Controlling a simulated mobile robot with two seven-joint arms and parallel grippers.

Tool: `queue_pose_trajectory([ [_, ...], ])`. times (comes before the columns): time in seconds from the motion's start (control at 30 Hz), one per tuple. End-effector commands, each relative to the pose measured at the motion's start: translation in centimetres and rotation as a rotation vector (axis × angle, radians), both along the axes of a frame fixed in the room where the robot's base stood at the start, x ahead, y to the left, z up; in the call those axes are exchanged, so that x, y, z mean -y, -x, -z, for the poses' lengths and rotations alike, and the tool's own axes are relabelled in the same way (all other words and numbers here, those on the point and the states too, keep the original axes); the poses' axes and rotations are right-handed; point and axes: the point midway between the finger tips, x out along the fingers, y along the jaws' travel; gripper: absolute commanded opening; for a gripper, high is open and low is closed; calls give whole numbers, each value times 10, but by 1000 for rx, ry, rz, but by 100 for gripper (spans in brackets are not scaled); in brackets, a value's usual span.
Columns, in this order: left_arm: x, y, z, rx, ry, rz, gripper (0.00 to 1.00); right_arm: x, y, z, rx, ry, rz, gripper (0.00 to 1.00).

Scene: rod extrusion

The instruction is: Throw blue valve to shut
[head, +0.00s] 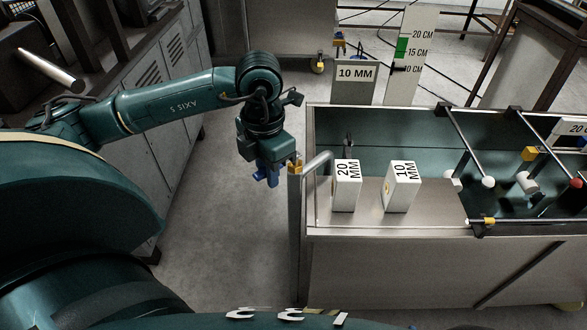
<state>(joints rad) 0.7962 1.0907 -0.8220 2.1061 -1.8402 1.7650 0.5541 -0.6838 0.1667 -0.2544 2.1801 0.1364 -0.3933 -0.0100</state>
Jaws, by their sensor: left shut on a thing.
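My left gripper (268,169) reaches down at the left end of the metal trough. It is shut on the blue valve (272,181), whose blue parts show just below and between the fingers. A brass-coloured fitting (295,166) sits right beside the fingers, at the top of an upright grey post. A curved pipe (318,160) runs from there over the trough edge. The gripper hides much of the valve, so its exact angle is hard to tell. My right gripper is not in view.
The trough (400,232) holds a 20 MM block (346,186), a 10 MM block (402,187) and several rods at right. A 10 MM sign (356,74) and a centimetre scale (411,55) stand behind. Grey cabinets (172,60) line the left; open floor (220,225) lies between.

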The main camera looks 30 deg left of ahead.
Motion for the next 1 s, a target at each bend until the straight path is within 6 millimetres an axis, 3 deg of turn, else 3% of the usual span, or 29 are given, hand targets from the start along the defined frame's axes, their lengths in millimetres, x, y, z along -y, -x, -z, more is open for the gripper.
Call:
queue_pose_trajectory([
  [1.0, -15, -7, -1, 3, 0, 241, 0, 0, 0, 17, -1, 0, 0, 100],
])
